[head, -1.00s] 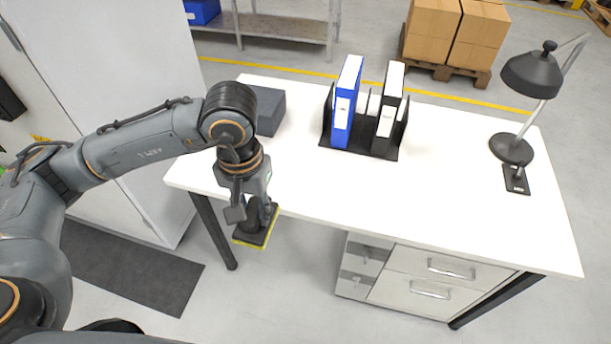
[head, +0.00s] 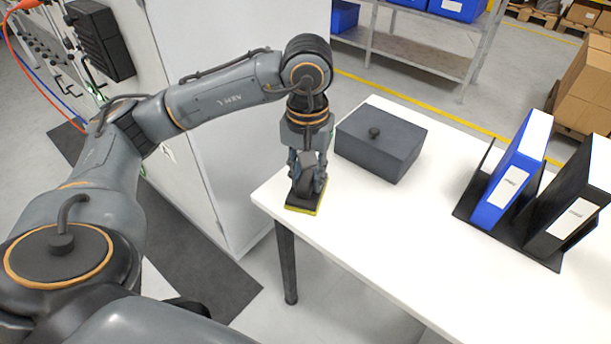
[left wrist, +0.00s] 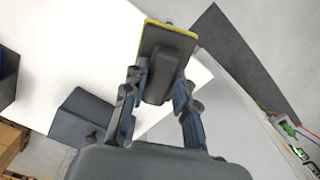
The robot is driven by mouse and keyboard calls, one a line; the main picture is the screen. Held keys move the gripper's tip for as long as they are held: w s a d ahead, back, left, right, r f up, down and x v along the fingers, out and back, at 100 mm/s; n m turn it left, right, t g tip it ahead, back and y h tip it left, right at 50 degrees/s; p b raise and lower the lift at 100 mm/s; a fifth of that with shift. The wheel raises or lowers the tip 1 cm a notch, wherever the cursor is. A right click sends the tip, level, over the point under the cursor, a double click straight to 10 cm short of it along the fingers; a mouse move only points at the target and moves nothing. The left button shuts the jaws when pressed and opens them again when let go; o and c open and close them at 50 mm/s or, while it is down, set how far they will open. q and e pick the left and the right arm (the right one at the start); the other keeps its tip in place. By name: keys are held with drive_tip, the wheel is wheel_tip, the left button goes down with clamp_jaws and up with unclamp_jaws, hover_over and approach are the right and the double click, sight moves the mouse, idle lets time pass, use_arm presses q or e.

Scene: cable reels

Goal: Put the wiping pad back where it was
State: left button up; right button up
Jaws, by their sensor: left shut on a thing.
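The wiping pad (head: 302,208) has a dark body with a raised handle and a yellow-green edge. My left gripper (head: 307,181) is shut on its handle, with the pad's flat side down. In the head view the pad shows over the left corner of the white table (head: 375,262); I cannot tell whether it touches the top. In the left wrist view the pad (left wrist: 167,50) sits between the two fingers (left wrist: 160,92). My right gripper is out of view.
A dark grey box with a knob (head: 382,142) stands close to the right of my left gripper. A black file rack (head: 478,190) with a blue binder (head: 512,170) and a black binder (head: 570,215) is farther right. The tabletop between them is clear. A white cabinet (head: 240,110) stands behind my left arm.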

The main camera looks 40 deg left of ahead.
use_arm(q)
drive_tip(key=w+a+f, duration=0.2)
drive_tip(key=w, duration=0.1)
drive_tip(key=w+a+f+p, duration=0.1)
drive_tip(key=w+a+f, duration=0.1)
drive_tip(key=w+f, duration=0.1)
drive_tip(key=w+a+f, duration=0.2)
drive_tip(key=w+f, duration=0.1)
drive_tip(key=shift+w+p, duration=0.1)
drive_tip(key=shift+p, duration=0.2)
drive_tip(key=shift+w+a+f, duration=0.1)
drive_tip(key=shift+w+f, duration=0.2)
drive_tip(key=shift+f, duration=0.05)
drive_tip(key=shift+w+a+f, duration=0.1)
drive_tip(key=shift+a+f, duration=0.05)
drive_tip(key=shift+f, duration=0.15)
wheel_tip(320, 180, down, 2)
drive_tip(key=shift+f+p, duration=0.2)
drive_tip(key=shift+p, duration=0.3)
drive_tip(key=shift+f, duration=0.2)
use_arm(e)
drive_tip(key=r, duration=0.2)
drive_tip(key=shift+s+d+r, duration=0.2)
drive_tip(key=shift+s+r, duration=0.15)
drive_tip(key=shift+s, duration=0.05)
